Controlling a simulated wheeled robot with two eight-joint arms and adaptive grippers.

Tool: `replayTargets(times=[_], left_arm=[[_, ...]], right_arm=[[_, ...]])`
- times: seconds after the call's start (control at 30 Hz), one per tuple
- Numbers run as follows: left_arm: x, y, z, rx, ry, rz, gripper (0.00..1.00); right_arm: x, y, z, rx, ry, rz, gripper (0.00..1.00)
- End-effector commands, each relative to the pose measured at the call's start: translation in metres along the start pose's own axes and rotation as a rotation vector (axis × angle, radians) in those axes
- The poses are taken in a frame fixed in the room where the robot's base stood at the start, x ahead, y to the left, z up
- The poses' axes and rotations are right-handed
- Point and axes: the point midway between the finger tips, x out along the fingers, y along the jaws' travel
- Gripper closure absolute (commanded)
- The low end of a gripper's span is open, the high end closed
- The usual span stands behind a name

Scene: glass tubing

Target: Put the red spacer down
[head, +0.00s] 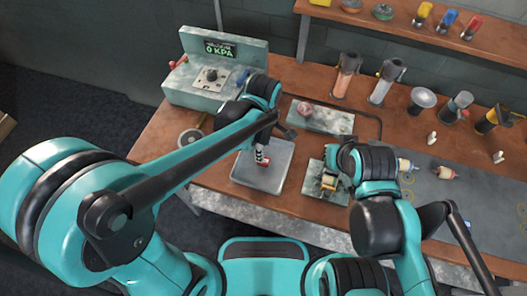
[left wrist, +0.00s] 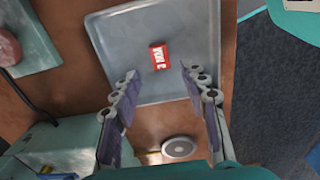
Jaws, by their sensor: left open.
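The red spacer (left wrist: 158,56) is a small red block with white lettering. In the left wrist view it lies on the grey tray (left wrist: 112,42), between and beyond my fingertips, with space on both sides. My left gripper (left wrist: 161,77) is open and empty. In the head view the left gripper (head: 262,146) is over the tray (head: 282,168), small and partly hidden by its arm, with a bit of red beside it. My right gripper (head: 330,178) is low over a pale green block with a yellowish piece; its fingers are too small to read.
A pressure box (head: 208,85) reading 0 KPA stands at the back left. A mottled slab (head: 320,118) with a pink piece lies behind the tray. Several tools stand along the back right of the brown table. A round metal disc (left wrist: 180,147) lies near the tray.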

Motion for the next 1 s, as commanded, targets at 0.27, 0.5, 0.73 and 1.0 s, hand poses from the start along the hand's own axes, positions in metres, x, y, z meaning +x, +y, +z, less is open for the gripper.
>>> replayTargets(times=[0.27, 0.5, 0.73, 1.0], left_arm=[[-0.047, 0.0, 0.0, 0.0, 0.0, 0.0, 0.56], [-0.054, 0.0, -0.001, 0.003, 0.0, 0.002, 0.56], [-0.074, -0.02, -0.039, 0.231, 0.01, 0.12, 0.56], [-0.099, -0.073, -0.116, 0.828, 0.251, 0.361, 0.56]], right_arm=[[-0.014, 0.0, -0.01, 0.0, 0.0, 0.0, 1.0], [-0.014, 0.0, -0.01, 0.0, 0.0, 0.0, 1.0], [-0.014, 0.0, -0.01, 0.0, 0.0, 0.0, 1.0], [-0.014, 0.0, -0.01, 0.0, 0.0, 0.0, 1.0]])
